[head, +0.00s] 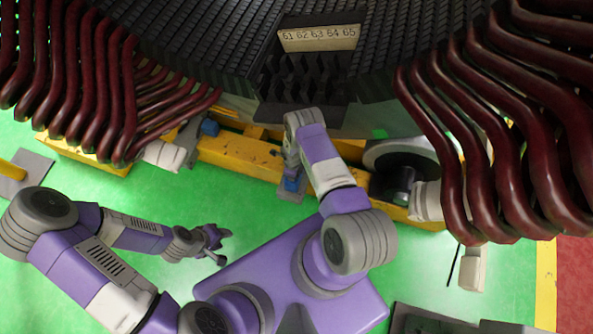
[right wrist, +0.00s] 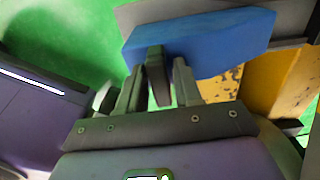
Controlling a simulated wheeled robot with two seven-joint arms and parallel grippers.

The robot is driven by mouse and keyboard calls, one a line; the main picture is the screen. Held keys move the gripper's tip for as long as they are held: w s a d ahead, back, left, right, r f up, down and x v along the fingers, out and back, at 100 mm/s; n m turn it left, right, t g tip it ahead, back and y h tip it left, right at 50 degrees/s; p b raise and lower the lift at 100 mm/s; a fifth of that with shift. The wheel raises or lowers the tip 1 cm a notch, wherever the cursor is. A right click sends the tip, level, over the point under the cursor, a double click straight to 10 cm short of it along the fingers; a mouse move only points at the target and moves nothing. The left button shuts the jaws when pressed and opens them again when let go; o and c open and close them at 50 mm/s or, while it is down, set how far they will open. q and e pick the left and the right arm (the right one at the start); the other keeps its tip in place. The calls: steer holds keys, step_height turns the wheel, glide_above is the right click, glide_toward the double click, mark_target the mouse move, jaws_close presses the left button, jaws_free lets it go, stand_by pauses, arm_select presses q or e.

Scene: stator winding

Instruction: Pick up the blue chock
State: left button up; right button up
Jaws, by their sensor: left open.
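A blue chock (right wrist: 200,42) fills the top of the right wrist view, lying along a grey plate. In the head view a blue piece (head: 292,185) shows just below the end of my right arm, and another blue piece (head: 209,127) lies farther left by the yellow frame. My right gripper (right wrist: 158,78) is right at the chock's near side, with a finger overlapping its blue face. Whether the fingers close on it cannot be told. My left gripper (head: 220,247) is open and empty over the green floor, well away from the blue pieces.
A yellow frame (head: 240,158) runs beneath the large black stator (head: 215,45). Dark red coils (head: 128,90) hang at left and right, close above the frame. A number plate (head: 319,38) is on the stator. Green floor (head: 130,190) around my left gripper is clear.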

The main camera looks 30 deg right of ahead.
jaws_close()
